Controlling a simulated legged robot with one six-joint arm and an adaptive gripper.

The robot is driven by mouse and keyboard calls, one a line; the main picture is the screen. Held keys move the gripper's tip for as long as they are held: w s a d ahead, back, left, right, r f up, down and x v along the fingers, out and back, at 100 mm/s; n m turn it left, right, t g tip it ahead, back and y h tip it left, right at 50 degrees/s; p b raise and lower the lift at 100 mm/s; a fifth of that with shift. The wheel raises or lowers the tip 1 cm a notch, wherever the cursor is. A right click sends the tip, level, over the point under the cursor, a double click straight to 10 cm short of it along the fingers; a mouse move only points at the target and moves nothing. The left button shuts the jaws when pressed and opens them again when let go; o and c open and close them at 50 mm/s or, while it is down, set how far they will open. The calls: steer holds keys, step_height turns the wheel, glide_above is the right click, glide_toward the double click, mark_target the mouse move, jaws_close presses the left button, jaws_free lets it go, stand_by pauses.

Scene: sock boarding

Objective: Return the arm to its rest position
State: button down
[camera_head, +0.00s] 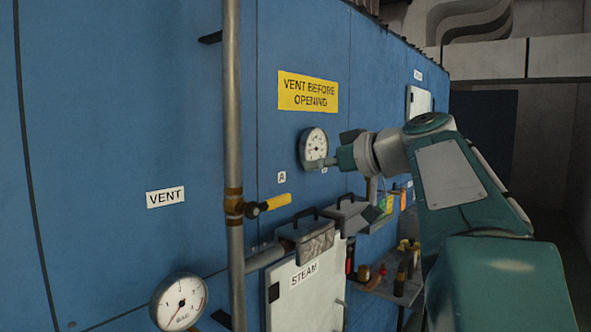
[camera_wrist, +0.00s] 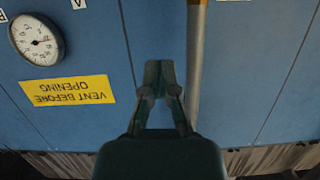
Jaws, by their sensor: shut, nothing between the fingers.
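My gripper (camera_wrist: 159,72) is shut and empty in the wrist view, with its fingertips together in front of the blue wall. In the head view my gripper (camera_head: 318,163) is at the end of my green and grey arm, which reaches left from the right side. Its tips overlap the lower part of the upper gauge (camera_head: 314,143); I cannot tell how far from the wall they are. No rest position is marked in view.
A vertical pipe (camera_head: 233,120) with a yellow-handled valve (camera_head: 276,201) runs along the blue wall (camera_head: 120,110). Two lidded boxes (camera_head: 312,243) sit above the STEAM panel (camera_head: 305,300). A shelf (camera_head: 385,290) with bottles is below my arm. A lower gauge (camera_head: 179,301) is at left.

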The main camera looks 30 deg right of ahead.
steer(key=s+a+f+m+g+h, duration=0.1)
steer(key=s+a+f+g, duration=0.1)
steer(key=a+f, duration=0.4)
steer(key=s+a+f+m+g, duration=0.2)
steer(key=a+f+g, duration=0.15)
steer(key=f, duration=0.45)
steer(key=s+a+f+g+h, duration=0.1)
steer(key=s+a+f, duration=0.1)
steer(key=s+f, duration=0.2)
steer(key=s+a+f+g+h, duration=0.1)
steer(key=s+a+f, duration=0.2)
steer(key=f, duration=0.8)
steer(key=s+a+f+g+h, duration=0.1)
steer(key=s+a+f+h, duration=0.1)
steer(key=s+f, duration=0.4)
steer(key=shift+s+a+f+m, duration=0.25)
steer(key=shift+f+m, duration=0.15)
steer(key=shift+f, duration=0.25)
steer(key=shift+d, duration=0.1)
